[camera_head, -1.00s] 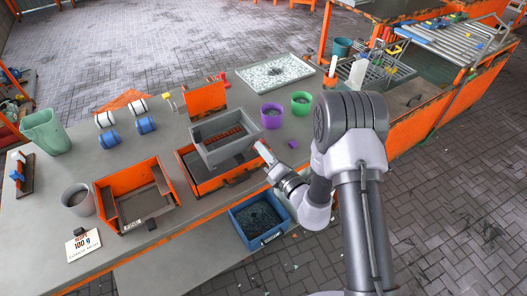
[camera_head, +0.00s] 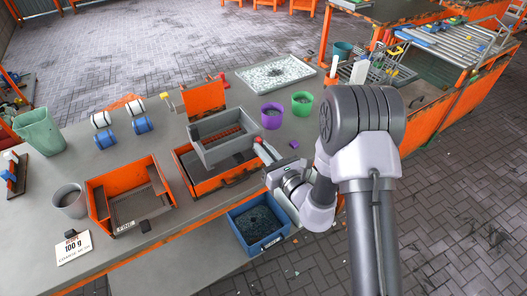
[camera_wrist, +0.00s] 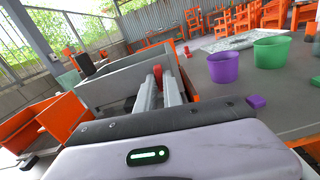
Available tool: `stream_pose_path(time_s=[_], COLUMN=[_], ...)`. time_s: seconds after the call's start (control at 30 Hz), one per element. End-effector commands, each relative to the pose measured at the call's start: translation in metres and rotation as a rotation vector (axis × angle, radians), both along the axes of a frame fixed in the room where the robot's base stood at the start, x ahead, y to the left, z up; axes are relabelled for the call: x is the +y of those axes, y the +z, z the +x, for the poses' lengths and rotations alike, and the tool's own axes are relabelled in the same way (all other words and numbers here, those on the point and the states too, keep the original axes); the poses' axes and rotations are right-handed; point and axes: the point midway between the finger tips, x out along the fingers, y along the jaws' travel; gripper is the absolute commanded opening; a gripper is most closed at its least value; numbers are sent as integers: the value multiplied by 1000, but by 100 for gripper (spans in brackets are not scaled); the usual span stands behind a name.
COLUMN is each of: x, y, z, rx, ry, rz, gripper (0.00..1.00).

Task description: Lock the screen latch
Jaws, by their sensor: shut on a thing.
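The screen is a grey box-shaped tray (camera_head: 208,153) with a dark reddish mesh floor (camera_head: 222,134). It sits tilted over an orange frame (camera_head: 196,186) on the bench. A small red latch knob (camera_head: 258,140) shows at the tray's right side. My gripper (camera_head: 262,149) is beside that side, its fingers pointing up-left at the knob. In the wrist view, the two grey fingers (camera_wrist: 160,88) are close together, with red (camera_wrist: 158,73) between their tips. My gripper is shut on this red latch. The fingers partly hide it, so its lock position is unclear.
A purple cup (camera_head: 271,117) and a green cup (camera_head: 302,104) stand right of the tray. A small purple block (camera_head: 293,145) lies near my gripper. A blue bin (camera_head: 284,234) sits below my arm. An open orange box (camera_head: 101,207) stands left.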

Motion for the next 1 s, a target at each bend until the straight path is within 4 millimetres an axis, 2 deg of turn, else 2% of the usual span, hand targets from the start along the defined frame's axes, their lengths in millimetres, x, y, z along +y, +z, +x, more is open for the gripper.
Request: stream_pose_path(time_s=[0.3, 0.83, 0.87, 0.9, 0.93, 1.0], x=[0, 0, 0, 0, 0, 0], y=[-1, 0, 0, 0, 0, 0], z=[0, 0, 0, 0, 0, 0], rx=[-57, -66, -66, -66, -66, -66], ry=[0, 0, 0, 0, 0, 0], rz=[-84, -100, -100, -100, -99, -99], gripper=[0, 0, 17, 25, 30, 33])
